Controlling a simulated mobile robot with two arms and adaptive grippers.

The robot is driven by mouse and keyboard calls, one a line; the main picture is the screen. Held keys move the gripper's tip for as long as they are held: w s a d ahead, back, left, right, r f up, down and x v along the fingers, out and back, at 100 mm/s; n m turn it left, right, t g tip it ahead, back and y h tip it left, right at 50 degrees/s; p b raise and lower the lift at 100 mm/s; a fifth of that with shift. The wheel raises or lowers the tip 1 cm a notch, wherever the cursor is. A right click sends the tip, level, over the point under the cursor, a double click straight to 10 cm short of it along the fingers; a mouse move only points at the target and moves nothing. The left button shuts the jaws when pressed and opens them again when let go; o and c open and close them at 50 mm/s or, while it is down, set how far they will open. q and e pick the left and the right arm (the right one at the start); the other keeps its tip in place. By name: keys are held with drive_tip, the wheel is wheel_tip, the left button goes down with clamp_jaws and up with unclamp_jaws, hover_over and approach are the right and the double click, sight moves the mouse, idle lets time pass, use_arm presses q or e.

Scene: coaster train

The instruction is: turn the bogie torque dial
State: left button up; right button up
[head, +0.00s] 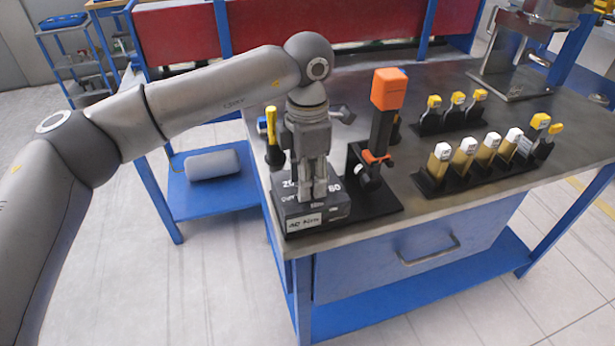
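The torque dial box (340,208) is a low black block at the near left corner of the steel bench. White markings show on its top, partly covered, and a white label (304,221) is on its front. My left gripper (312,196) points straight down over the box, with its fingertips at the top of the box. The fingers are close together. The dial's knob is hidden behind or between them, so I cannot tell whether they grip it. My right gripper is not in view.
An orange-topped black tool (386,110) stands upright in a black holder just right of my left gripper. A yellow-handled tool (271,128) stands to its left. Racks of white-topped (466,157) and yellow-topped (456,108) tools stand farther right. A metal stand (512,85) is at the back.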

use_arm(q)
drive_tip(key=shift+o, duration=1.2)
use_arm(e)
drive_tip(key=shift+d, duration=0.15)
use_arm(q)
wheel_tip(320, 180, up, 12)
